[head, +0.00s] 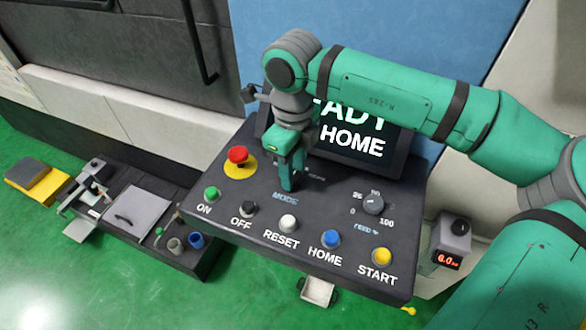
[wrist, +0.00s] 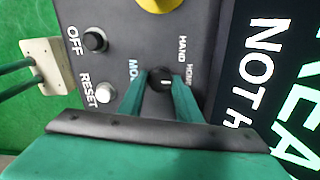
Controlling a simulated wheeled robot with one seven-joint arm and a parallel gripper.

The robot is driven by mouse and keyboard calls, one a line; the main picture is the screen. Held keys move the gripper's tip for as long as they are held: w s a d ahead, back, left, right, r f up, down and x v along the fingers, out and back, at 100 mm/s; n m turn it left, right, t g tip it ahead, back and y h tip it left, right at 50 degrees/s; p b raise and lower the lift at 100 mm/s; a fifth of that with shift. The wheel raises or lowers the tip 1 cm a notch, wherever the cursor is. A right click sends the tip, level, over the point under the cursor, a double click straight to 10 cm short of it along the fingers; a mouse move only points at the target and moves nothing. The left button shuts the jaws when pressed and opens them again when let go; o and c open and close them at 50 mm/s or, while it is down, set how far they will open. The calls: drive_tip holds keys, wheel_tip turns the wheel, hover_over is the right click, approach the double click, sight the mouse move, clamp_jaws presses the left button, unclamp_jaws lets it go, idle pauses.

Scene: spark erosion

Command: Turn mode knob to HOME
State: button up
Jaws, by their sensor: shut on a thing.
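The mode knob (wrist: 160,78) is a small black knob with a short white mark, on the dark sloped control panel (head: 228,200). In the wrist view my gripper (wrist: 159,86) has one green finger on each side of it, shut on it. HAND and part of HOME are printed to the right of the knob. The white mark lies on the side facing these labels; its exact setting is hard to tell. In the head view my gripper (head: 288,183) points down at the panel above the MODE label and hides the knob.
A red emergency button (head: 237,155) on yellow is left of my gripper. A numbered dial (head: 374,204) is to the right. Several push buttons, including the blue HOME button (head: 331,238), line the front. The screen (head: 352,142) behind is partly covered by my arm.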

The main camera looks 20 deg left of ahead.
idle(0.3)
drive_tip(key=o, duration=1.1)
wheel_tip(320, 180, up, 11)
drive_tip(key=shift+f, duration=0.1)
